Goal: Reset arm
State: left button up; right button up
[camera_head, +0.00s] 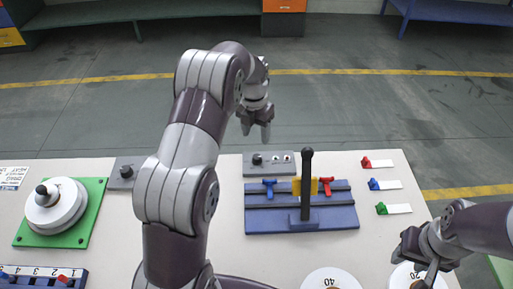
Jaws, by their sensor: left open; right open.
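My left arm rises through the middle of the camera_head view and bends over the table. Its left gripper (256,131) hangs open and empty above the floor past the table's far edge. My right gripper (415,258) is at the lower right, open, over or beside a white disc (404,279). It hides part of that disc, and I cannot tell whether it touches it. The white table (228,190) lies below both arms.
A blue fixture (330,218) with an upright black lever (307,170) stands mid-table. A grey control box (270,163) sits behind it. A green plate (84,231) with white discs (55,210) is at left. Red, blue and green clips (374,184) line the right. Open floor lies beyond.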

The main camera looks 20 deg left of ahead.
pick_arm(q)
notch_tip(320, 180, up, 3)
jog(key=shift+a+f+p, duration=0.1)
jog(key=shift+p, duration=0.85)
jog(key=s+d+r+m, duration=0.1)
jog(key=s+d+m, duration=0.2)
jog(key=s+m, duration=0.8)
jog(key=s+d+r+m+t, duration=0.1)
jog(key=s+d+m, duration=0.3)
jog(key=s+m, duration=0.7)
jog(key=m, duration=1.2)
jog(key=shift+s+d+r+m, duration=0.15)
jog(key=shift+s+d+m, duration=0.15)
jog(key=shift+s+m, duration=0.1)
